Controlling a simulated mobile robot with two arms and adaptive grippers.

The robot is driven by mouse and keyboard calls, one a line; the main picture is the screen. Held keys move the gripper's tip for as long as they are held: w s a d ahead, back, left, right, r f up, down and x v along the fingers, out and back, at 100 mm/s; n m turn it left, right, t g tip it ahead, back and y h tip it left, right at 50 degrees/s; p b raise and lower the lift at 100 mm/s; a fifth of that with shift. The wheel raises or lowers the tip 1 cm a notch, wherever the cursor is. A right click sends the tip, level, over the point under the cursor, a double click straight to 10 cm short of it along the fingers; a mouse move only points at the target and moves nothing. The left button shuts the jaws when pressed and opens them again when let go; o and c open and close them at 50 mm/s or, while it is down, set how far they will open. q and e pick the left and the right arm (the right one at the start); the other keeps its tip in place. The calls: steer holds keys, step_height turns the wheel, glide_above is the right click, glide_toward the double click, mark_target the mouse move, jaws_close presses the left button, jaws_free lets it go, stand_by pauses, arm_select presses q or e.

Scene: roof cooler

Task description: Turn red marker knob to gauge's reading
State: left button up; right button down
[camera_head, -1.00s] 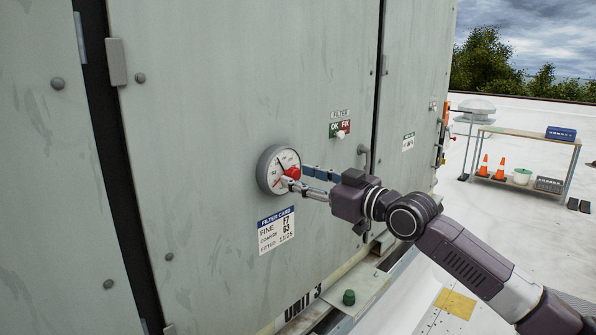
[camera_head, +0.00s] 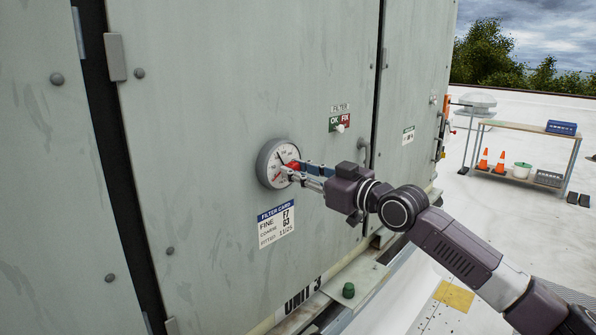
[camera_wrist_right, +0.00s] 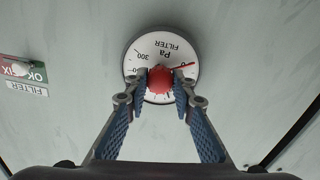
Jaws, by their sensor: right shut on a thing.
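A round white filter gauge (camera_head: 277,166) with a grey rim is mounted on the cabinet's front panel. It also shows in the right wrist view (camera_wrist_right: 160,48), upside down, with "Pa FILTER" and "300" legible. The red marker knob (camera_wrist_right: 161,80) sits at the dial's centre, with a red pointer (camera_wrist_right: 184,66) reaching towards the rim. My right gripper (camera_head: 294,171) is at the gauge, its blue fingers (camera_wrist_right: 160,88) on both sides of the knob and shut on it. My left gripper is not in view.
A filter card (camera_head: 276,224) is below the gauge. An OK/FIX filter switch (camera_head: 340,125) is up and right, with a door handle (camera_head: 364,152) near my right wrist. A bench (camera_head: 520,131) with cones and boxes stands far right.

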steer(key=m+p, duration=0.2)
steer(key=m, duration=0.2)
steer(key=shift+r+p, duration=0.1)
steer(key=shift+p, duration=0.25)
steer(key=m+p, duration=0.3)
steer(key=m, duration=0.2)
steer(key=m+p, duration=0.3)
steer(key=m, duration=0.2)
steer(key=shift+m+g+p, duration=0.3)
steer(key=shift+p, duration=0.05)
steer(key=shift+w+d+m+p, duration=0.1)
steer(key=shift+m+p, duration=0.9)
steer(key=shift+m, duration=0.5)
steer(key=shift+f, duration=0.2)
steer(key=c, duration=1.6)
jaws_free()
